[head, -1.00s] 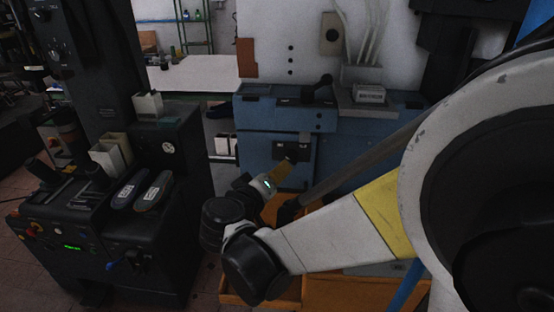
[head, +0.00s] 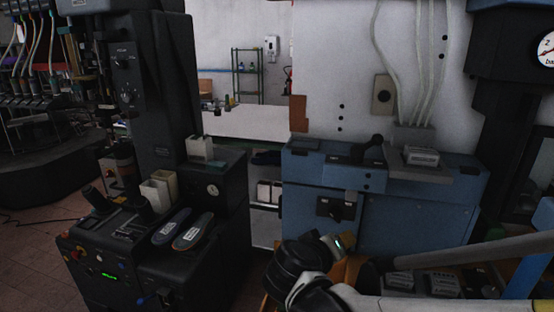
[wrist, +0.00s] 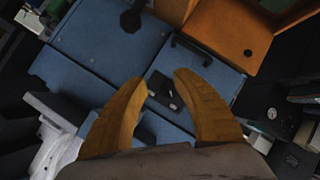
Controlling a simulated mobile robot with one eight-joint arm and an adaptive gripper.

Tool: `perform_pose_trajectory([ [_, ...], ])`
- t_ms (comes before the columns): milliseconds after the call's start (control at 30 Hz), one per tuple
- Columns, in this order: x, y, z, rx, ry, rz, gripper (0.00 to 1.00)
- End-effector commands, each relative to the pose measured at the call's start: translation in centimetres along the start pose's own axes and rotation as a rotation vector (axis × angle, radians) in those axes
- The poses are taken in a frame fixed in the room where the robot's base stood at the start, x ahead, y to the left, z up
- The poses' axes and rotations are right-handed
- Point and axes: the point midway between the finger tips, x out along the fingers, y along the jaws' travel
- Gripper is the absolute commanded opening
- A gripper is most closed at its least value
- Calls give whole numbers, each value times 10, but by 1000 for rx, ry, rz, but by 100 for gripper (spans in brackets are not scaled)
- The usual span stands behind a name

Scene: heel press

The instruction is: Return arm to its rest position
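My gripper (wrist: 160,77) shows in the wrist view with its two yellow-brown fingers apart and nothing between them. It faces the blue cabinet (wrist: 95,45), which lies beyond the fingertips. In the head view my arm's wrist, with a small green light, is low at the centre right, in front of the same blue cabinet (head: 415,220). The fingers are hard to make out in that view.
A black machine (head: 205,275) stands at the left with two dark shoe-shaped pieces (head: 181,229) on top and white containers (head: 160,188) behind them. An orange box (wrist: 232,35) is near the blue cabinet. A white table (head: 245,122) is at the back.

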Motion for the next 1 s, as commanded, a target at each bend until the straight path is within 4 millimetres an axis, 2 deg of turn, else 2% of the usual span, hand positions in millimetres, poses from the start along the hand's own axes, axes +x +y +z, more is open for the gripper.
perform_pose_trajectory([
  [33,-2,14,21,21,-54,-51,33],
  [200,-28,32,83,116,-189,-271,33],
  [300,-50,33,111,193,-228,-393,33],
  [400,-71,31,128,267,-240,-490,33],
  [500,-87,28,138,329,-236,-557,33],
  [633,-99,24,142,374,-229,-603,33],
  [1000,-101,23,142,383,-226,-615,33],
])
